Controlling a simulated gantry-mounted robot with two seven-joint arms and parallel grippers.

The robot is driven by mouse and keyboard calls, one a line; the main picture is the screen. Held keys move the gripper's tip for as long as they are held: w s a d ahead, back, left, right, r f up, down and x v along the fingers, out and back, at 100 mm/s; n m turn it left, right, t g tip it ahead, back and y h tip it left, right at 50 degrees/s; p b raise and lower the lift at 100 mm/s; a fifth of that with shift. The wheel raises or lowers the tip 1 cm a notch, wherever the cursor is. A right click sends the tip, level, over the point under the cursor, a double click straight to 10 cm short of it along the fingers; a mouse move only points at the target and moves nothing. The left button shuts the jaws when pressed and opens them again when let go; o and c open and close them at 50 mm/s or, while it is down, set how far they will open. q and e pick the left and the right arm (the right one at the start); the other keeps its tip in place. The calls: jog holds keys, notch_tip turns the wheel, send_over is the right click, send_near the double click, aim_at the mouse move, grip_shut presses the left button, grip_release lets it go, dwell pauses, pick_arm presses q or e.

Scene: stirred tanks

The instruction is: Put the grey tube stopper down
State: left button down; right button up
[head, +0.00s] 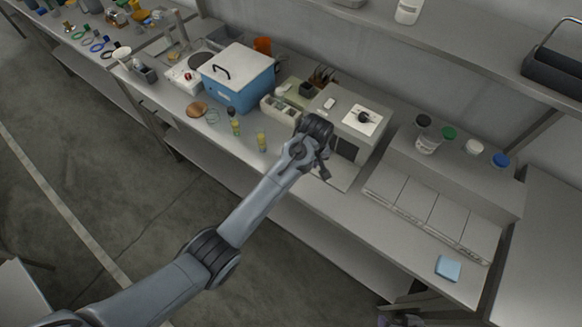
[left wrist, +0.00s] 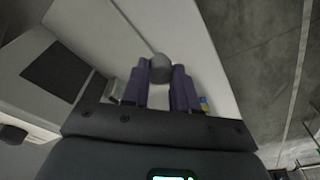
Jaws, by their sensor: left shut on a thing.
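The grey tube stopper (left wrist: 160,67) is a small round grey piece between the purple fingertips of my left gripper (left wrist: 160,78) in the left wrist view. The gripper is shut on it. In the head view my left gripper (head: 323,171) is at the front of the bench, beside the grey box-shaped instrument; the stopper cannot be made out there. Its height above the bench is hard to tell. A dark and purple piece at the bottom edge of the head view seems to be my right gripper (head: 400,320), mostly cut off.
Two small tubes (head: 262,141) stand on the bench (head: 300,196) left of my gripper. The grey instrument (head: 352,122) is behind it, with a blue box (head: 238,84) to the left. Flat grey panels (head: 416,197) and a light-blue pad (head: 447,268) lie right.

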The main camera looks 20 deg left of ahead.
pick_arm(q)
jog(key=a+f, duration=0.1)
jog(key=a, duration=0.1)
jog(key=a+f, duration=0.1)
jog(key=a, duration=0.1)
jog(key=w+a+f, duration=0.1)
jog(key=a+f, duration=0.1)
jog(key=shift+w+a, duration=0.1)
jog(key=shift+a, duration=0.15)
jog(key=shift+f, duration=2)
jog(key=shift+f, duration=0.15)
jog(key=c, duration=0.9)
grip_release()
jog(key=shift+o, duration=0.2)
